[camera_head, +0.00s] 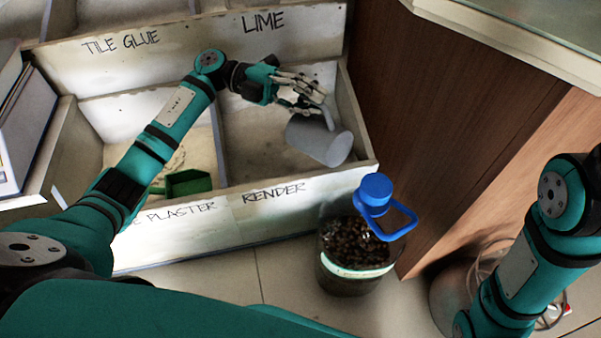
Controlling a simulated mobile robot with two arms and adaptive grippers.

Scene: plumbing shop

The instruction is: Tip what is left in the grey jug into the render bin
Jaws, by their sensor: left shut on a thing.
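The grey jug (317,142) is tilted well over, in or just above the render bin (262,205), the right front compartment with RENDER lettered on its front wall. My left gripper (312,101) is shut on the jug's handle, on the far upper side of the jug. The jug's closed side faces me at the lower right, so its mouth and anything in it are hidden. I cannot tell whether anything is running out. My right arm shows at the right, but its gripper is outside the view.
The plaster bin on the left holds a green scoop or tray (188,182). Bins marked TILE GLUE and LIME lie behind. A clear container with a blue lid (376,190) and dark contents stands before the bins. A wooden counter (450,110) rises at right.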

